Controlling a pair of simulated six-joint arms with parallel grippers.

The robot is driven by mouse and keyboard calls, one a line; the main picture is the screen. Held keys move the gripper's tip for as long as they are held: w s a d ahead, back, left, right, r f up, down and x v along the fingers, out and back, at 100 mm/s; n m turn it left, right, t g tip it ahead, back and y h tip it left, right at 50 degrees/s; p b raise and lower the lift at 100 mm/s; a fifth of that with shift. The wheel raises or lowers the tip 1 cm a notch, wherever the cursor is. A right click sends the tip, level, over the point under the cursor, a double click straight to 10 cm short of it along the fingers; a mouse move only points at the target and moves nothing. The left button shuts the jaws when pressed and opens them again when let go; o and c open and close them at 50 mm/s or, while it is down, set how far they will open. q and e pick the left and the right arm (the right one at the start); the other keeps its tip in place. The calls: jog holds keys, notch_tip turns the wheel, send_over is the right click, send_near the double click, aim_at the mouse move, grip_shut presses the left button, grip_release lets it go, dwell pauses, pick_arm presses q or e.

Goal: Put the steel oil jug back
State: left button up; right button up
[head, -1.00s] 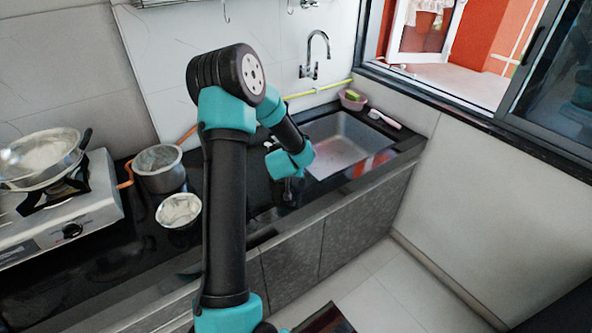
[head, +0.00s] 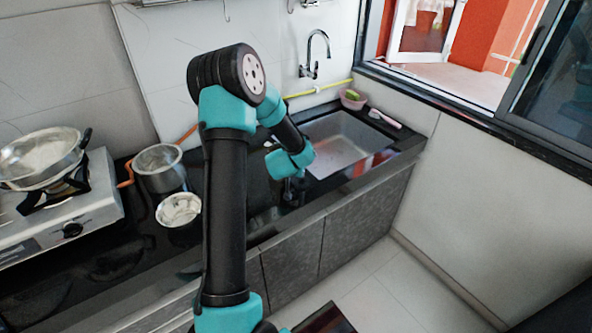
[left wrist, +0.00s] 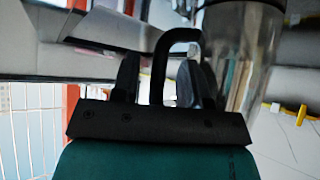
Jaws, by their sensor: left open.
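In the head view my left gripper (head: 291,190) is small and dark below the teal wrist, over the counter by the sink. I cannot make out the jug there; the arm probably covers it. My right gripper is not in view.
A stove (head: 60,218) with a steel pan (head: 42,158) stands at the left. A steel pot (head: 160,170) and a smaller bowl (head: 179,210) stand beside it.

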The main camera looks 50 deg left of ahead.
pick_arm(q)
jog(key=v, duration=1.2)
jog(key=shift+r, duration=0.1)
dwell(0.4)
jog(key=d+f+m+g+h, duration=0.25)
jog(key=d+f+h, duration=0.25)
jog(key=d+f, duration=1.25)
jog(key=s+d+f+g+h, duration=0.1)
jog(key=s+d+f, duration=0.2)
jog(key=d, duration=0.2)
jog(key=s+d+f+g+h, duration=0.1)
jog(key=s+d+f+g, duration=0.1)
jog(key=d, duration=0.3)
jog(key=s+d+f+m+g+h, duration=0.1)
jog(key=s+d+f+g, duration=0.1)
jog(key=d, duration=0.4)
notch_tip(320, 180, down, 2)
jog(key=shift+s+f, duration=0.15)
jog(key=shift+s, duration=0.75)
